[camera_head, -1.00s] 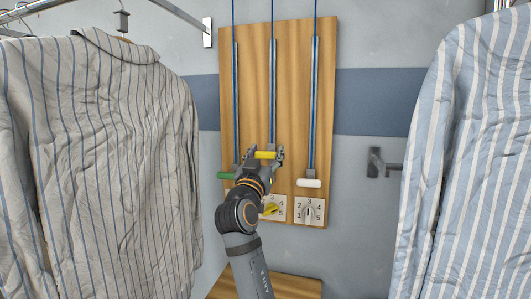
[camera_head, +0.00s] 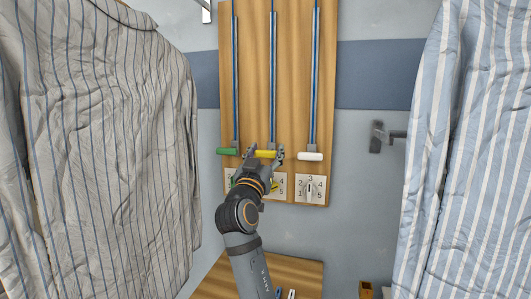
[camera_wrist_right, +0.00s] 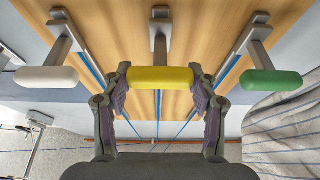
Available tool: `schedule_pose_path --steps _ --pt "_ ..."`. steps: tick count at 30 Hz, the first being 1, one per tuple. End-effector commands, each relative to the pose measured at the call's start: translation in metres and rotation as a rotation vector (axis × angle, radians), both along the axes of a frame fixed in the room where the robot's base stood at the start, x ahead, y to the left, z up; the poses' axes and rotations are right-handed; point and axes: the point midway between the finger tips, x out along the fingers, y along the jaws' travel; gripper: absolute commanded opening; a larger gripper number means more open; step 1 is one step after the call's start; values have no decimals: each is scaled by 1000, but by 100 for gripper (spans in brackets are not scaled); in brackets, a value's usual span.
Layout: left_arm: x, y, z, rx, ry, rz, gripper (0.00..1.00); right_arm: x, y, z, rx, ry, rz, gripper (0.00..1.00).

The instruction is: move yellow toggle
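The yellow toggle (camera_head: 265,154) is a short horizontal bar at the low end of the middle track on the wooden board (camera_head: 256,80). It is about level with the green toggle (camera_head: 227,151) on its left and the white toggle (camera_head: 310,156) on its right. My right gripper (camera_head: 264,152) reaches up from below. In the right wrist view its two fingers press against both ends of the yellow toggle (camera_wrist_right: 160,78), with the white toggle (camera_wrist_right: 46,79) at left and the green toggle (camera_wrist_right: 270,83) at right. My left gripper is not in view.
A numbered dial (camera_head: 310,188) sits below the white toggle; the other dials are partly hidden by my right arm. Striped shirts hang at left (camera_head: 100,130) and right (camera_head: 470,150). A grey wall bracket (camera_head: 377,137) is right of the board.

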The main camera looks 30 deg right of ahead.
Motion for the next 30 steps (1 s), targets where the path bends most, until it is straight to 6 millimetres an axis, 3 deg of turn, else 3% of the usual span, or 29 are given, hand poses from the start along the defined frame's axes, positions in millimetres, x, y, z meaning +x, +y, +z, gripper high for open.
schedule_pose_path --steps 1,5,16,30 --pt "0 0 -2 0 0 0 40 3 -1 -10 11 19 -1 64" --pt "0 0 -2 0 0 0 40 3 0 -8 9 14 -1 82" --pt "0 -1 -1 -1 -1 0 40 1 0 -1 6 7 0 83" --pt "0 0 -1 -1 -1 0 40 1 0 86 8 8 0 83"
